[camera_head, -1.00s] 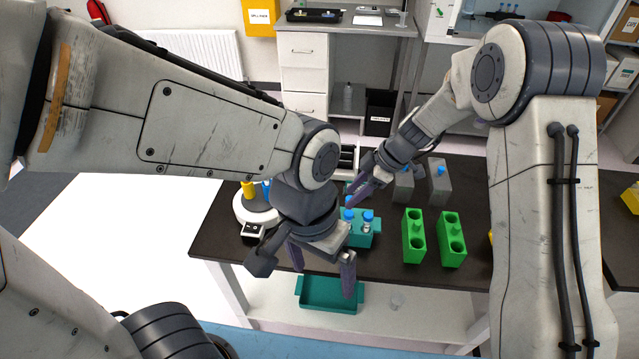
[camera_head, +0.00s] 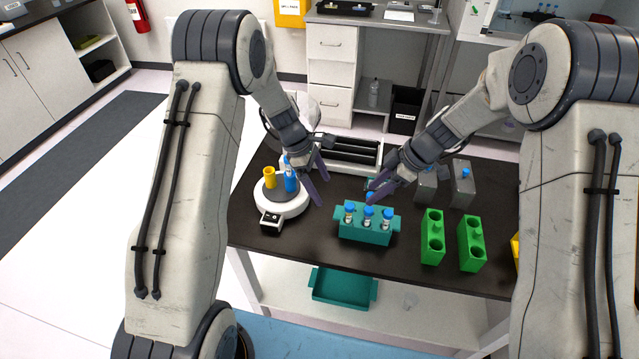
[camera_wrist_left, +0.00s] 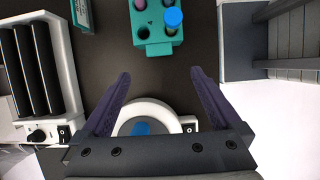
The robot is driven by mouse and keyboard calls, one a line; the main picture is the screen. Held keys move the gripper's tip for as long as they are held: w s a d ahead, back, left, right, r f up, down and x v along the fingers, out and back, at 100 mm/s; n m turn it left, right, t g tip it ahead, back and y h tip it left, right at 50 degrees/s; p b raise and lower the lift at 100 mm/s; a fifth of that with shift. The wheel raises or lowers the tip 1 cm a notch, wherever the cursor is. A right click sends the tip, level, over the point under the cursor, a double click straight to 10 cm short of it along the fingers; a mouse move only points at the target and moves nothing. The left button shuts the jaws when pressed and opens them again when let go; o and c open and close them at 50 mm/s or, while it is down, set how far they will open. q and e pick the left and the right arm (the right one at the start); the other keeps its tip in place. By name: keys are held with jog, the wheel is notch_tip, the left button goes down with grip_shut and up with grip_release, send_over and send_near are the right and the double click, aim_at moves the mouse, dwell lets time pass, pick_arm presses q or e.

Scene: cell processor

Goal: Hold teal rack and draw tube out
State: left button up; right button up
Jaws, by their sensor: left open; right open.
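The teal rack (camera_head: 366,236) stands on the dark table and holds several blue-capped tubes (camera_head: 368,213). In the left wrist view, part of the rack (camera_wrist_left: 156,49) shows at the top with one blue cap (camera_wrist_left: 172,18). My left gripper (camera_head: 321,190) is open and empty, left of the rack and beside the white round device. Its spread fingers show in the left wrist view (camera_wrist_left: 160,73). My right gripper (camera_head: 376,190) is open above and behind the rack, close to its caps. Its fingers partly hide what lies behind.
Two green blocks (camera_head: 433,237) stand right of the rack. A roller device (camera_head: 343,152) and grey blocks (camera_head: 462,184) stand behind. A teal tray (camera_head: 342,286) lies on the lower shelf.

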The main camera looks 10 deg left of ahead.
aim_at(348, 220)
pick_arm(q)
jog(key=x, duration=1)
jog(key=shift+d+f, duration=0.1)
jog(key=shift+f, duration=0.15)
grip_shut()
jog(key=shift+w, duration=0.1)
dwell(0.8)
